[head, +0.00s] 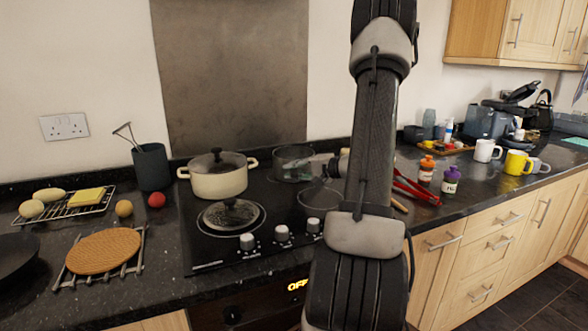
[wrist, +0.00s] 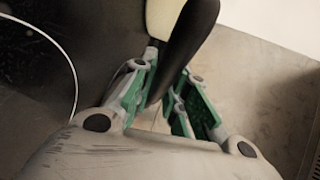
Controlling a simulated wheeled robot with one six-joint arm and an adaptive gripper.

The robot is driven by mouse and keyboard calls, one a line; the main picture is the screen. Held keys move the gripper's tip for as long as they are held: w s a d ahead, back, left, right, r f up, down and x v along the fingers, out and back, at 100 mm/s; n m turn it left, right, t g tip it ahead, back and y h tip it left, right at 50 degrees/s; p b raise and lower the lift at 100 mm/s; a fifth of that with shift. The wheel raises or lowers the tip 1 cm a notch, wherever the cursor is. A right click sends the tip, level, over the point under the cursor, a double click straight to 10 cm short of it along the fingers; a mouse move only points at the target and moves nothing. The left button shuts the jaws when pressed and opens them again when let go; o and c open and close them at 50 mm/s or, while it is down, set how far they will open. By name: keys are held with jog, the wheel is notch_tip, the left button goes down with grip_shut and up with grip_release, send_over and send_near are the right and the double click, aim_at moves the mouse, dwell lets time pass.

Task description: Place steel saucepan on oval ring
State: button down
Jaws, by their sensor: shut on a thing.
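The steel saucepan (head: 293,165) is a grey round pan at the back right of the hob, beside a cream pot. My gripper (head: 326,166) is just right of it, partly hidden by my arm. In the wrist view my gripper (wrist: 160,108) is shut on a dark handle (wrist: 185,45), which I take to be the saucepan's. I cannot tell whether the pan touches the hob. A thin ring outline (head: 301,203) shows at the hob's front right, partly behind my arm. I cannot tell if it is the oval ring.
The cream pot (head: 218,178) with a glass lid stands at the hob's back left. Red tongs (head: 420,190) and small bottles (head: 450,182) are to the right.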

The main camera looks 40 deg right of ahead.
jog(key=c, duration=1.4)
grip_release()
jog(key=shift+f, duration=0.1)
